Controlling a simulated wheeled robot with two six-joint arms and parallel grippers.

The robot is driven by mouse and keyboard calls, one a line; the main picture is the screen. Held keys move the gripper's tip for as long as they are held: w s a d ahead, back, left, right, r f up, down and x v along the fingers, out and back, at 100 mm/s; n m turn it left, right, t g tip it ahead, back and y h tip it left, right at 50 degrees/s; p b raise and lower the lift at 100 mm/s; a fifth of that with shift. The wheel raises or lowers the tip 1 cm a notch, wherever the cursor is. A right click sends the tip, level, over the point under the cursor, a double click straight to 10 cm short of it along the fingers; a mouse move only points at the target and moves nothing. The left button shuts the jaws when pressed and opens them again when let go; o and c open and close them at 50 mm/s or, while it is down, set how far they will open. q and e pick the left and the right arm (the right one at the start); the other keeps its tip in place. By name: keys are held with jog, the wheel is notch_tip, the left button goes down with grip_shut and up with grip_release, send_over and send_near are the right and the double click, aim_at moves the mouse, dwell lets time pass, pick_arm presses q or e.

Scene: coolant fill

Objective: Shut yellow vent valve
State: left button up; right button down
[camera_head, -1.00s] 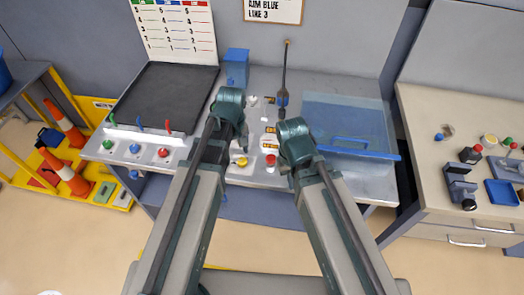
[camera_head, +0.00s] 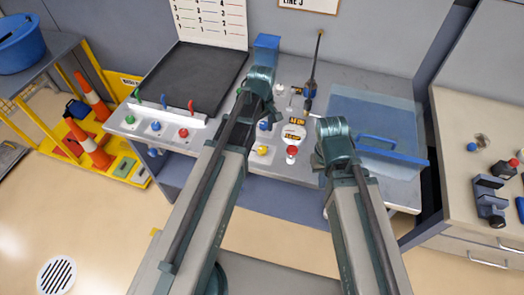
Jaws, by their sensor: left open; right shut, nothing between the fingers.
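A small yellow knob (camera_head: 262,150), which looks like the vent valve, stands near the front edge of the grey bench in the head view. Its handle position is too small to read. A red knob on a white base (camera_head: 292,152) stands to its right, and a blue knob (camera_head: 264,126) just behind it. My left arm passes close on the left of the yellow knob, and my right arm ends to the right of the red one.
A black tray (camera_head: 188,88) lies at the bench's left, behind green, blue and red levers. A blue box (camera_head: 266,48), a dark upright tool (camera_head: 312,85) and a clear blue-edged bin (camera_head: 375,115) stand behind and right. Orange cones (camera_head: 88,145) are at left.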

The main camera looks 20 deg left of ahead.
aim_at(262, 148)
pick_arm(q)
notch_tip(262, 148, down, 10)
jog(key=b, duration=0.8)
jog(key=shift+r+b, duration=0.15)
jog(key=shift+b, duration=0.15)
grip_shut()
